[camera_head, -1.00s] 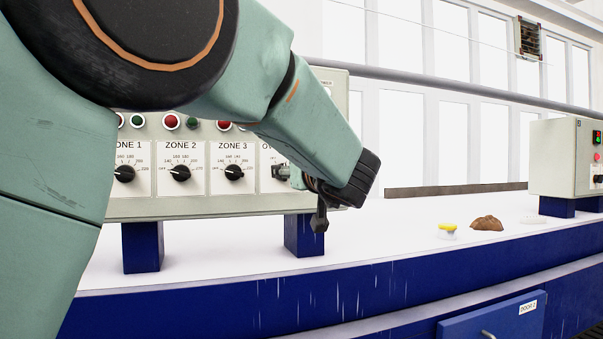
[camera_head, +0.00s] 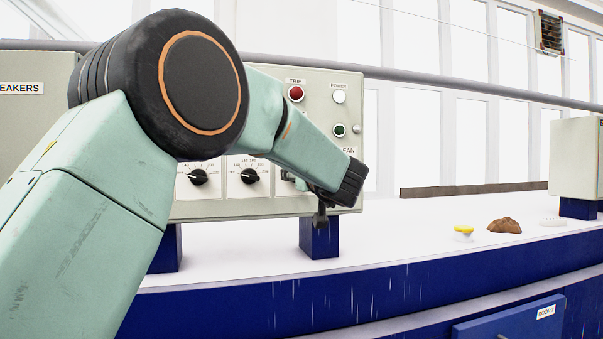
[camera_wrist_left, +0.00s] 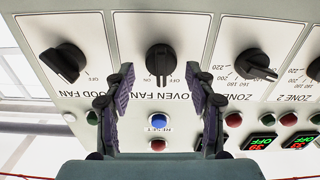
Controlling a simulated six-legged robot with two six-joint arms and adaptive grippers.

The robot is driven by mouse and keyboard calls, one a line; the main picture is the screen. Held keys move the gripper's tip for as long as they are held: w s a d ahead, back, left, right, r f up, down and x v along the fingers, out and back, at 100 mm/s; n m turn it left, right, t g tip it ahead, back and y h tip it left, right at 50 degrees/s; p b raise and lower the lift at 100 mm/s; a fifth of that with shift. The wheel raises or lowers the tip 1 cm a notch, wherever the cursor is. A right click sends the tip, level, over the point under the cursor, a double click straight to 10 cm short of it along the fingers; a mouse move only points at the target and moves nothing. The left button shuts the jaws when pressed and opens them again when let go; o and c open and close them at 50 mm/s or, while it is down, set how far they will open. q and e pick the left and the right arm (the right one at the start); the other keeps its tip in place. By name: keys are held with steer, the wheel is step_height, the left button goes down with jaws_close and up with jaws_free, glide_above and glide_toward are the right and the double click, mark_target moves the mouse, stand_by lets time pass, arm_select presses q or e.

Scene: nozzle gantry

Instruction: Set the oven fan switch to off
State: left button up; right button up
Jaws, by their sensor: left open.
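The oven fan switch (camera_wrist_left: 161,61) is a black knob on a pale panel, above the OVEN FAN label in the upside-down left wrist view. Its handle points down in that view, towards the label; the small position marks beside it are hard to read. My left gripper (camera_wrist_left: 160,98) is open, its two purple-padded fingers to either side of the knob's lower end in the picture, with no clear contact. In the head view, my left wrist hides most of this gripper and the switch. My right gripper is in neither view.
The hood fan knob (camera_wrist_left: 63,62) and zone 1 dial (camera_wrist_left: 256,65) flank the switch. A blue reset button (camera_wrist_left: 158,122) sits close between the fingers. The panel box (camera_head: 320,110) stands on blue legs. A yellow-topped item (camera_head: 463,231) and a brown lump (camera_head: 504,225) lie on the bench.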

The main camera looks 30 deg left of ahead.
arm_select(q)
steer(key=shift+c, duration=0.9)
steer(key=shift+w+a+f, duration=0.1)
steer(key=shift+a+f, duration=0.1)
steer(key=shift+a, duration=0.1)
steer(key=c, duration=0.9)
steer(key=shift+n, duration=2.9)
steer(key=shift+c, duration=0.2)
